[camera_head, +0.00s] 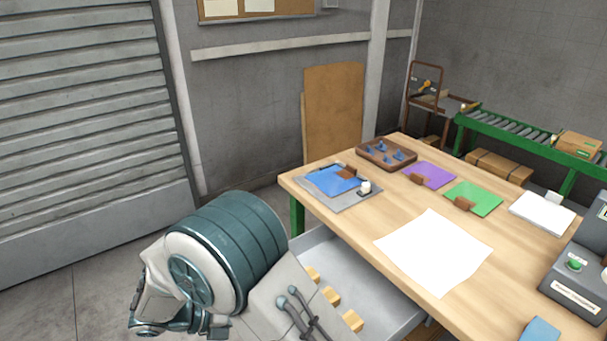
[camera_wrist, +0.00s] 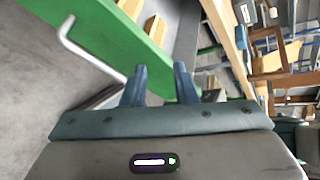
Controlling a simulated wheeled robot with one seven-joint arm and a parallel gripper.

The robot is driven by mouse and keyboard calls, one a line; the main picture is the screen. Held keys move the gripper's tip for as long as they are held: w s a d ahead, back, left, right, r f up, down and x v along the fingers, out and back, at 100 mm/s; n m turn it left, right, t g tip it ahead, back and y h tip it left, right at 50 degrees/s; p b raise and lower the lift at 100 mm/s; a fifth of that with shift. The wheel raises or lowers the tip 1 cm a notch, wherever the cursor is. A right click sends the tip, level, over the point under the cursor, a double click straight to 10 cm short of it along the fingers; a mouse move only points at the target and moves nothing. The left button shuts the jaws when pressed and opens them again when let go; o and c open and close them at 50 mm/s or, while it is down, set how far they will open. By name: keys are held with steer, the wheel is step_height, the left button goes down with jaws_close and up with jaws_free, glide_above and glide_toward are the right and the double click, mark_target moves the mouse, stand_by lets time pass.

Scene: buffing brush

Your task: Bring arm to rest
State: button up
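My gripper (camera_wrist: 160,85) shows in the wrist view with its two blue-grey fingers apart and nothing between them. It is beside the open drawer's green front (camera_wrist: 120,40) and grey bar handle (camera_wrist: 85,52), with the handle to the left of the fingers. In the head view my arm fills the lower left, in front of the workbench (camera_head: 420,288), and the fingers are hidden there. The drawer (camera_head: 372,287) stands open under the bench and holds several wooden-coloured blocks (camera_head: 331,295).
On the bench are a blue sheet on a grey board (camera_head: 335,182), a brown tray (camera_head: 386,155), purple (camera_head: 431,173) and green (camera_head: 475,198) sheets, a white sheet (camera_head: 433,252) and a grey machine (camera_head: 580,270). A green conveyor (camera_head: 510,135) stands behind. The floor at left is clear.

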steer(key=s+d+r+m+y+p, duration=0.2)
steer(key=d+r+m+y, duration=0.2)
steer(key=d+r+m, duration=0.3)
steer(key=s+d+r+m+y+p, duration=0.2)
steer(key=d+r+m+y, duration=0.2)
steer(key=d+m, duration=0.6)
steer(key=s+d+r+m+g+y+p, duration=0.1)
steer(key=d+r+m, duration=0.7)
steer(key=m, duration=0.9)
steer(key=s+r+y+p, duration=0.1)
steer(key=s+y, duration=0.1)
steer(key=y, duration=0.1)
steer(key=shift+d+r+m, duration=0.3)
steer(key=shift+d, duration=0.1)
